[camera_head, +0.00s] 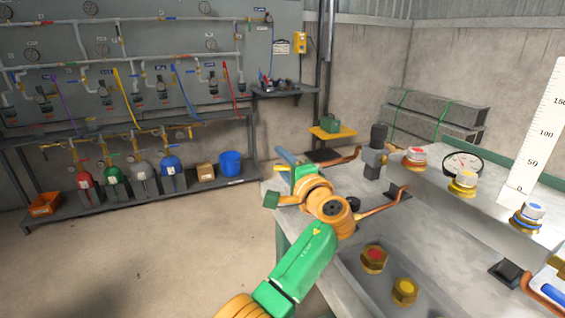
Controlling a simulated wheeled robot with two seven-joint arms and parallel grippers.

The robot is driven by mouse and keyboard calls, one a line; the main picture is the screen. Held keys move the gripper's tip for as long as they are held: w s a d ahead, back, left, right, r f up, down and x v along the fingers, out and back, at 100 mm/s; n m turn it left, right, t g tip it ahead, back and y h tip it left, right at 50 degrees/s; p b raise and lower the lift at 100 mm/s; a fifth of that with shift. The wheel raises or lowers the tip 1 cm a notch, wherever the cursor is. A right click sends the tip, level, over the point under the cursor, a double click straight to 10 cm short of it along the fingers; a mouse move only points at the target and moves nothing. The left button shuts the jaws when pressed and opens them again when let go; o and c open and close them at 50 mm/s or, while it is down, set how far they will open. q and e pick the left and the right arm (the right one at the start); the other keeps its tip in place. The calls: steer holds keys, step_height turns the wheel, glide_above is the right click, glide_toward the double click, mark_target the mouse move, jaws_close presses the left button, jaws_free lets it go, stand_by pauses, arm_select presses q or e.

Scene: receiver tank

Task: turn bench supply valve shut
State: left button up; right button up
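My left arm, green and orange, reaches in from the bottom over the near left end of the grey bench (440,228). Its wrist hides most of my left gripper (298,172), and I cannot make out the fingertips or whether they are open. A blue bar (286,157), possibly a valve lever, shows just beyond the wrist, near a copper pipe (340,159). I cannot tell whether the gripper touches it. Another blue lever (552,293) sits by a copper pipe at the bottom right. No label tells which is the bench supply valve. My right gripper is out of view.
The bench carries a dark upright fitting (376,150), brass fittings with red (416,154), white and blue tops, a round gauge (462,164) and a white scale (540,130). Two loose brass caps (374,259) lie in front. Floor at left is clear; gas cylinders stand behind.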

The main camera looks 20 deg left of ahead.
arm_select(q)
steer(key=v, duration=0.7)
steer(key=shift+d+b, duration=0.1)
steer(key=shift+b, duration=0.2)
